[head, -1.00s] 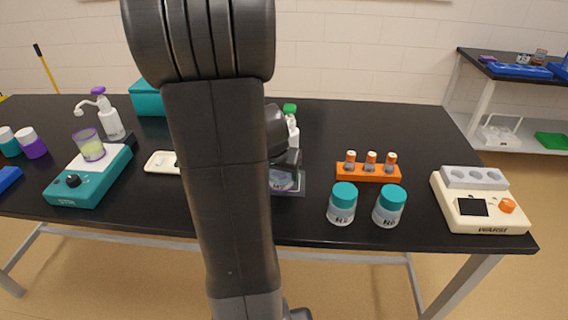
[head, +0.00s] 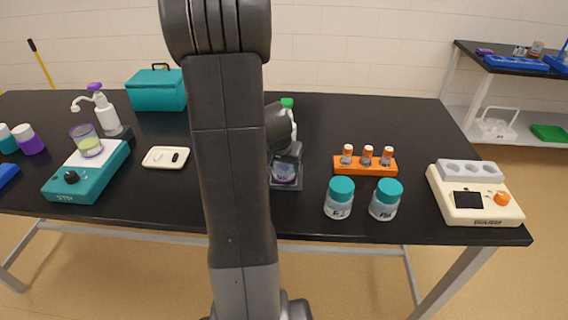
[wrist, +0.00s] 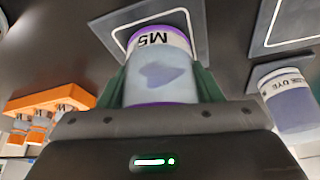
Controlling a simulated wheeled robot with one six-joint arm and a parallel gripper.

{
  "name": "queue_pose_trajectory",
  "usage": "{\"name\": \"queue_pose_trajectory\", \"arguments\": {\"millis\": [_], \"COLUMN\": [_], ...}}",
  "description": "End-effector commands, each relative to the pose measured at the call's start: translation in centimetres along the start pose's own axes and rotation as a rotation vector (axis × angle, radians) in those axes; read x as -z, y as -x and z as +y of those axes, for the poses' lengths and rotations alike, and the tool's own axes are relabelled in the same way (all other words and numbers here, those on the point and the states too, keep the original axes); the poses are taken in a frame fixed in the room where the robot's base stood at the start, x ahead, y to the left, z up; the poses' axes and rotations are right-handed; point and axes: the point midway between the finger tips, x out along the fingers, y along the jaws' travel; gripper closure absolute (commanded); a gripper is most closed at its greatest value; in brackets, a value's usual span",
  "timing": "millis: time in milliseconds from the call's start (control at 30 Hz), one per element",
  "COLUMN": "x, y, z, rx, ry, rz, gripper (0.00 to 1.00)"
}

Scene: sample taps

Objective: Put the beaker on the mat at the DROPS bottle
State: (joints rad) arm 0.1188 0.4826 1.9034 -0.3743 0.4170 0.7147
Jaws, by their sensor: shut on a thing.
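My gripper (wrist: 160,90) is shut on a clear beaker (wrist: 160,72) with purple rims, a pale blotch and a label that seems to read "M5". A dark mat with a white outline (wrist: 188,18) lies at the beaker's far end in the wrist view. In the head view the beaker (head: 284,175) is within the outline of the dark mat (head: 287,187); I cannot tell whether it touches it. A green-capped bottle (head: 288,102) stands behind my gripper, mostly hidden. No DROPS label is readable.
A second outlined mat (wrist: 268,40) and a jar labelled like "BLUE DYE" (wrist: 290,103) are beside the beaker in the wrist view. In the head view, two teal-lidded jars (head: 340,198) (head: 385,200) and an orange vial rack (head: 364,167) stand to the right. A white tray (head: 150,163) lies left.

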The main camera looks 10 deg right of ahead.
Motion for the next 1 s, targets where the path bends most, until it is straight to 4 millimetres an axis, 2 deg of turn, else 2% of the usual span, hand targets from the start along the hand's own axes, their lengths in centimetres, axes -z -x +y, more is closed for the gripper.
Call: {"name": "queue_pose_trajectory", "arguments": {"millis": [133, 167, 233, 267, 667, 767, 1000], "x": [-0.2, -0.1, -0.1, -0.1, 0.1, 0.1, 0.1], "y": [-0.4, -0.3, -0.2, -0.2, 0.3, 1.5, 5.8], "z": [0.0, 0.0, 0.0, 0.0, 0.0, -0.1, -0.1], "rx": [0.000, 0.000, 0.000, 0.000, 0.000, 0.002, 0.002], "ry": [0.000, 0.000, 0.000, 0.000, 0.000, -0.001, -0.001], "rz": [0.000, 0.000, 0.000, 0.000, 0.000, 0.004, 0.005], "gripper": [0.71, 0.35, 0.22, 0.20, 0.20, 0.20, 0.20]}}
